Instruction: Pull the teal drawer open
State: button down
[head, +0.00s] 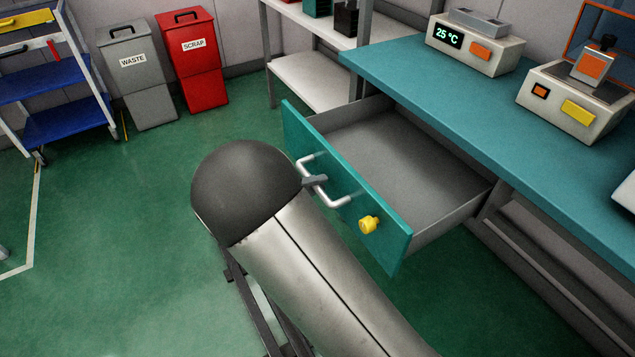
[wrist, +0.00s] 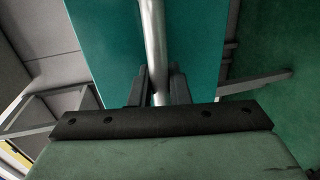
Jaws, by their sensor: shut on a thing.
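The teal drawer (head: 380,217) under the bench stands well open, and its grey inside looks empty. Its front carries a silver bar handle (head: 333,198) and a yellow round knob (head: 369,225). My gripper (head: 315,182) is at the handle, mostly hidden behind my arm in the head view. In the wrist view my gripper (wrist: 159,88) has its dark fingers on both sides of the handle bar (wrist: 154,40), shut on it. The teal drawer front (wrist: 200,45) fills the space behind the bar.
The teal bench top (head: 430,85) holds a 25 °C device (head: 475,45) and another instrument (head: 575,100). A grey waste bin (head: 138,80), a red scrap bin (head: 192,65) and a blue-shelved cart (head: 50,90) stand at the back left. Green floor lies clear left of the drawer.

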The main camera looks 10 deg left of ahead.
jog(key=c, duration=1.4)
grip_release()
jog(key=shift+c, duration=0.2)
jog(key=v, duration=1.7)
jog(key=shift+s+a+p, duration=0.15)
jog(key=shift+a+p, duration=0.05)
jog(key=shift+p, duration=0.2)
jog(key=d+r+m+g+y+p, duration=0.15)
jog(key=d+r+g+p, duration=0.3)
jog(key=d, duration=0.65)
jog(key=d+r+m+g+y+p, duration=0.15)
jog(key=d+r+g+p, duration=0.35)
jog(key=d, duration=0.6)
jog(key=s+d+r+m+y+p, duration=0.4)
jog(key=s+d+r+y+p, duration=0.2)
jog(key=s+d+r+y, duration=0.3)
jog(key=s+d, duration=0.4)
jog(key=s, duration=0.1)
jog(key=shift+d, duration=0.2)
